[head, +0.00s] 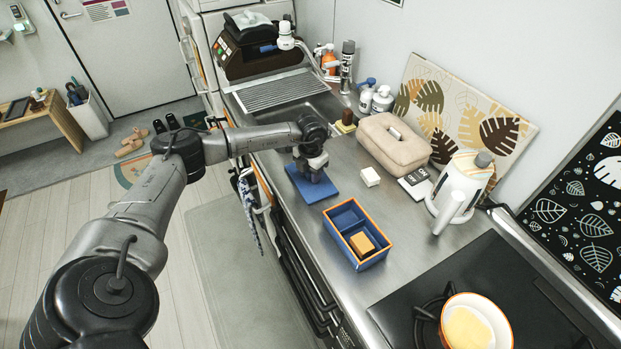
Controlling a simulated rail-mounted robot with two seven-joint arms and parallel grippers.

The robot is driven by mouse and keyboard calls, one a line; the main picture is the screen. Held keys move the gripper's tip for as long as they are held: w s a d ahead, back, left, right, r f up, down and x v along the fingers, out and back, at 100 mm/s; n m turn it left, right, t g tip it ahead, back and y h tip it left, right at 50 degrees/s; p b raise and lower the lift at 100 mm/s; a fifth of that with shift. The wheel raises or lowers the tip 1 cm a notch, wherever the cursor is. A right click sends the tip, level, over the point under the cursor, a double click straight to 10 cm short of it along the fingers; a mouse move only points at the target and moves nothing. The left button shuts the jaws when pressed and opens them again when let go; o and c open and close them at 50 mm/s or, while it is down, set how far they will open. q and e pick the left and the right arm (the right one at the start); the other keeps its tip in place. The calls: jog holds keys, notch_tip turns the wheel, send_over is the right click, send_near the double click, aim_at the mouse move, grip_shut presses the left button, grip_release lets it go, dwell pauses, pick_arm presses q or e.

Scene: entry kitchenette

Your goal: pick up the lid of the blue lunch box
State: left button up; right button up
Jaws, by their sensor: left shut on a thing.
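The blue lunch box (371,262) stands open on the steel counter. It has an orange rim and two compartments, and an orange-yellow block (362,243) sits in the near one. The flat blue lid (323,192) is apart from the box, on its far left side near the counter's front edge. My left gripper (313,174) points down and is shut on the lid's raised middle, which the fingers mostly hide. I cannot tell whether the lid touches the counter. My right gripper is not in view.
A small white block (370,176), a beige fabric case (394,145) and a white kettle (461,187) stand right of the lid. A stove with a bowl (505,320) is at the near right. The sink lies behind my gripper.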

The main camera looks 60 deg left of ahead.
pick_arm(q)
jog(key=shift+c, duration=0.6)
